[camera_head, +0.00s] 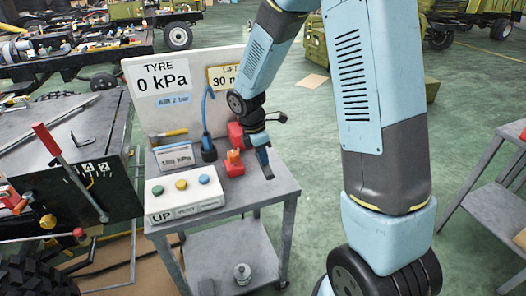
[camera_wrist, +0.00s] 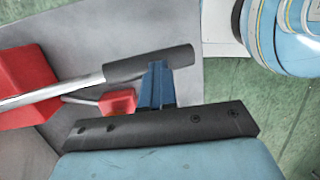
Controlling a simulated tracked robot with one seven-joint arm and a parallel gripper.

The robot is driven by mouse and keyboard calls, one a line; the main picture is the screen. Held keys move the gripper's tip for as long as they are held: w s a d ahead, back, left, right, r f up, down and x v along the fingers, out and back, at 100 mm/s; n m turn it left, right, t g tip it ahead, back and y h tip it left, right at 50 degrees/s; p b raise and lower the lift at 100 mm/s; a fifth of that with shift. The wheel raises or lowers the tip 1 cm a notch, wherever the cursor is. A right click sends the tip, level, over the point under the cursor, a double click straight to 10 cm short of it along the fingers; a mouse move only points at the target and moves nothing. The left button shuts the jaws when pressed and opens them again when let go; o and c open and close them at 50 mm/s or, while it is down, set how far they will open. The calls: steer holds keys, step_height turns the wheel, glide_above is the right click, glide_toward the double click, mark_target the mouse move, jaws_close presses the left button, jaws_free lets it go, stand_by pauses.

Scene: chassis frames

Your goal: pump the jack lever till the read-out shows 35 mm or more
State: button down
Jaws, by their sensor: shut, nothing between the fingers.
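The read-out board (camera_head: 190,118) stands at the back of the grey cart. Its LIFT panel (camera_head: 222,78) shows 30, with the rest partly hidden by my arm. The red jack (camera_head: 235,169) sits on the cart top and also shows in the wrist view (camera_wrist: 25,85). Its lever has a silver shaft (camera_wrist: 55,95) and a dark grip (camera_wrist: 150,65); I cannot make the lever out clearly in the head view. My gripper (camera_head: 267,174) is shut and empty, pointing down beside the jack. In the wrist view its blue fingers (camera_wrist: 156,85) overlap the grip; I cannot tell if they touch it.
A button box (camera_head: 185,198) marked UP stands at the cart's front left. A blue hose (camera_head: 209,148) and a yellow-handled tool (camera_head: 170,134) are behind it. A red-handled bar (camera_head: 68,165) rises at the left.

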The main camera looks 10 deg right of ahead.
steer(key=shift+s+f, duration=0.5)
steer(key=shift+f, duration=0.2)
steer(key=shift+w+a+r, duration=0.1)
steer(key=shift+a+r, duration=0.1)
steer(key=shift+r, duration=0.25)
steer(key=s+d+v, duration=0.1)
steer(key=s+v, duration=0.2)
steer(key=v, duration=1)
steer(key=shift+r, duration=0.55)
steer(key=shift+a, duration=0.2)
stand_by(0.5)
